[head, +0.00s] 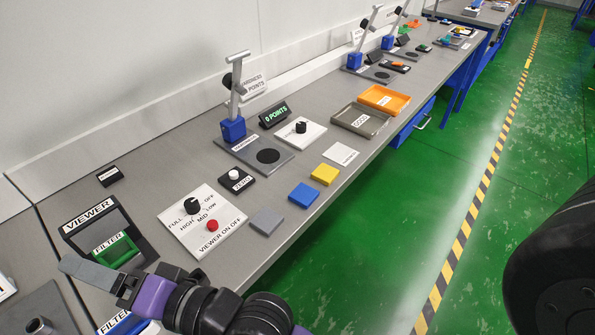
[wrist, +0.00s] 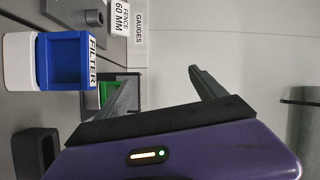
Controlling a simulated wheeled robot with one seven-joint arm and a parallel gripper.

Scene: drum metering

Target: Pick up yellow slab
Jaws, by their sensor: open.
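The yellow slab (head: 325,174) lies flat on the grey bench near its front edge, to the right of a blue slab (head: 303,195) and a grey slab (head: 266,221). My gripper (head: 85,272) is at the lower left in the head view, near the viewer (head: 105,228) and its green filter, well left of the yellow slab. In the wrist view my gripper (wrist: 160,85) has its two fingers spread apart with nothing between them. The yellow slab does not show in the wrist view.
A viewer control panel (head: 203,222) with a red button lies between my gripper and the slabs. A white card (head: 341,153), grey tray (head: 361,120) and orange tray (head: 384,99) lie beyond. A blue filter holder (wrist: 65,62) stands close by in the wrist view.

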